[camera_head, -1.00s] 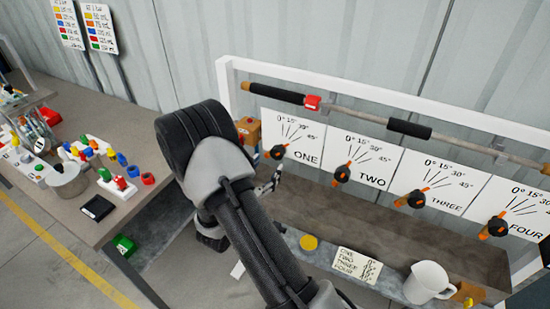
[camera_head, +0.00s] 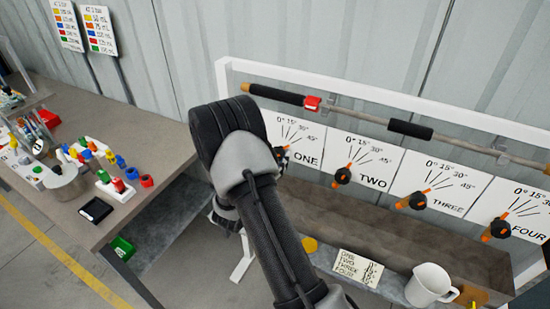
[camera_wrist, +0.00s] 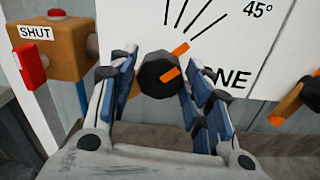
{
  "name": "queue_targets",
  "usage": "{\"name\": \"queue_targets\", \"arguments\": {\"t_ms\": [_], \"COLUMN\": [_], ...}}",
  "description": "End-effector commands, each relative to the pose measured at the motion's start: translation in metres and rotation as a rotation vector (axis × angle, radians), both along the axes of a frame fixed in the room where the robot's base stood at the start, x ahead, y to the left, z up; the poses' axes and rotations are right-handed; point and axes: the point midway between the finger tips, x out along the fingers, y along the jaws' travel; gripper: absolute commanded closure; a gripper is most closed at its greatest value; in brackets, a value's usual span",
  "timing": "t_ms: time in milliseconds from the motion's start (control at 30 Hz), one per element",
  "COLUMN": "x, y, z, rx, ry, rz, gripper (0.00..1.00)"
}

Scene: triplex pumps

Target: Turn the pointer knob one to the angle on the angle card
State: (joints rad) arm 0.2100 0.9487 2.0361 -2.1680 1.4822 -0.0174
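Pointer knob one (camera_wrist: 152,77) is a black knob with an orange pointer tilted up to the right, below the scale lines of plate ONE (camera_wrist: 215,30). My gripper (camera_wrist: 158,72) is open, one finger on each side of the knob. Whether the fingers touch it is not clear. In the head view my arm hides most of the knob, and only a bit of my gripper (camera_head: 281,153) shows beside plate ONE (camera_head: 297,133). The angle card (camera_head: 358,266) lies at the front of the trough with ONE to FOUR listed; its angle values are too small to read.
Knob two (camera_head: 342,176), knob three (camera_head: 415,200) and knob four (camera_head: 497,229) stand to the right. A box with a SHUT label (camera_wrist: 60,45) and red button is close left of my gripper. A white jug (camera_head: 428,284) stands at the front right.

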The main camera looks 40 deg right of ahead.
Motion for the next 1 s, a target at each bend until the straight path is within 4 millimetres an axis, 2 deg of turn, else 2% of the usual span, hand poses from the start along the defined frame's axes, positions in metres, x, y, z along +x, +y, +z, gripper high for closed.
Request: {"name": "queue_targets", "arguments": {"t_ms": [67,633,1000], "x": [0.0,-0.0003,-0.0004], "y": [0.0001,0.0001,0.0001], "z": [0.0,-0.0002,0.0003], "rx": [0.0,0.0,-0.014], "ry": [0.0,0.0,0.036], "rz": [0.0,-0.001,-0.001], "gripper": [0.63,1.0,1.0]}}
